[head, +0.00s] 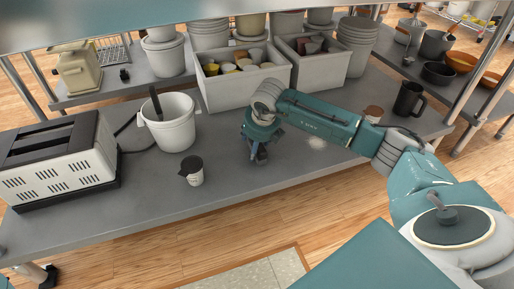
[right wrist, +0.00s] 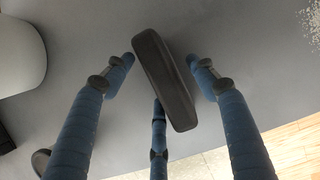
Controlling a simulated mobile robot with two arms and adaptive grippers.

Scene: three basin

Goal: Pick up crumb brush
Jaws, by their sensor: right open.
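The crumb brush (right wrist: 163,80) is a dark, elongated block in the right wrist view, lying tilted on the grey counter. My right gripper (right wrist: 161,66) is open around it, with one blue finger on each side and a third finger near its lower end. Gaps show between the side fingers and the brush. In the head view my right gripper (head: 257,152) points down at the middle of the counter, and I cannot make out the brush beneath it. My left gripper is not in view.
The counter (head: 235,180) also holds a toaster (head: 62,158), a white bucket (head: 169,122) with a dark handle, a small dark-topped cup (head: 192,170), two bins (head: 243,92) and a black mug (head: 408,99). Pale crumbs (right wrist: 312,22) lie right of the gripper.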

